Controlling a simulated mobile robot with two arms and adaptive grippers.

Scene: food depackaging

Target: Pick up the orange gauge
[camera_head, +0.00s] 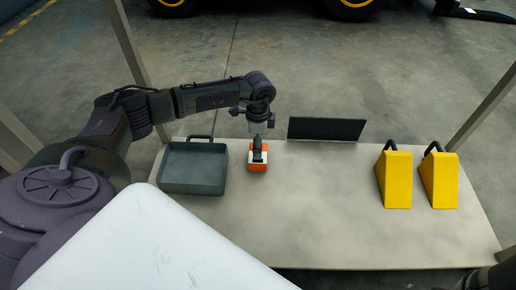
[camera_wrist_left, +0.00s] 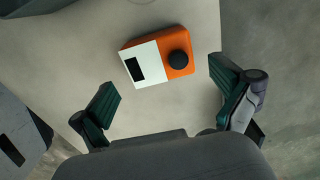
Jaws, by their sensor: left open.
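The orange gauge (camera_head: 258,167) lies on the table, just right of the grey tray. In the left wrist view the gauge (camera_wrist_left: 178,44) has an orange body, a white face with a dark window and a round black knob. My left gripper (camera_head: 257,150) reaches in above the gauge and hides part of it. In the wrist view the two fingers of my left gripper (camera_wrist_left: 160,90) are spread wide with nothing between them. The gauge sits beyond the fingertips, apart from both. My right gripper does not show.
A grey tray (camera_head: 193,188) with a handle stands left of the gauge. A dark upright panel (camera_head: 327,129) stands at the table's back edge. Two yellow wedges (camera_head: 396,183) (camera_head: 440,183) with dark handles stand on the right. The middle of the table (camera_head: 310,205) is clear.

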